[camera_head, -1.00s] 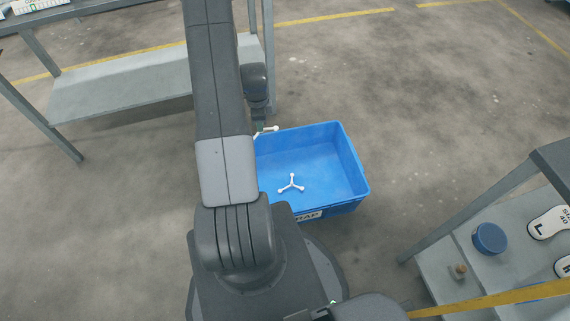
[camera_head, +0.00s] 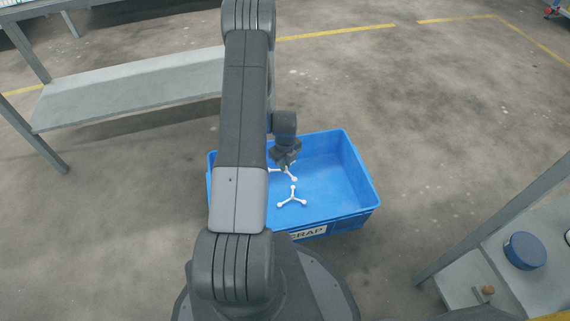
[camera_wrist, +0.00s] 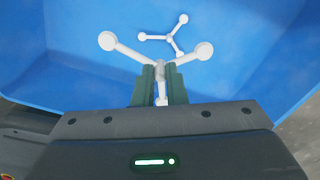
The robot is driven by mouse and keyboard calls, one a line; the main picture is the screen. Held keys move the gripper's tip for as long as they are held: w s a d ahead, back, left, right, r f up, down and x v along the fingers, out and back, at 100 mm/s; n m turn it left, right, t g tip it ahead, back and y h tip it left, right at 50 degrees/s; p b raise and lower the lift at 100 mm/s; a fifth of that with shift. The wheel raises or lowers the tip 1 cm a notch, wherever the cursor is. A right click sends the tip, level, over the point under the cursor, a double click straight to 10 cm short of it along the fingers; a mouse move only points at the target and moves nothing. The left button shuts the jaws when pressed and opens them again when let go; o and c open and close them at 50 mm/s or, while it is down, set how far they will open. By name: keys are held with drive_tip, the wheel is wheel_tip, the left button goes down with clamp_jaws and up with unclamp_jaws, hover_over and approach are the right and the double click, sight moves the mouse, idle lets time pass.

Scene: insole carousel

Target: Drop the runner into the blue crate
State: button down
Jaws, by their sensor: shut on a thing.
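My gripper (camera_head: 285,166) is over the left part of the blue crate (camera_head: 355,195), pointing down. It is shut on a white three-armed runner (camera_wrist: 187,61), gripped near its middle, with two arms spread out ahead of the fingers in the wrist view. In the head view this runner (camera_head: 291,176) is partly hidden by my gripper and arm. A second white three-armed runner (camera_head: 292,198) lies on the crate floor. It also shows in the wrist view (camera_wrist: 170,37), beyond the held one. The crate also fills much of the wrist view (camera_wrist: 80,85).
A grey shelf table (camera_head: 150,88) stands at the upper left. A grey bench (camera_head: 475,270) at the right holds a round blue tub (camera_head: 525,250) and a small brown knob-like piece (camera_head: 487,290). The concrete floor behind the crate is clear.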

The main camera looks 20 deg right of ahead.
drive_tip(key=shift+f+b, duration=1.05)
drive_tip(key=shift+f, duration=1.35)
drive_tip(key=c, duration=1.4)
unclamp_jaws()
wheel_tip(320, 180, up, 14)
drive_tip(key=p, duration=0.4)
drive_tip(key=shift+f, duration=0.1)
drive_tip(key=shift+f, duration=0.1)
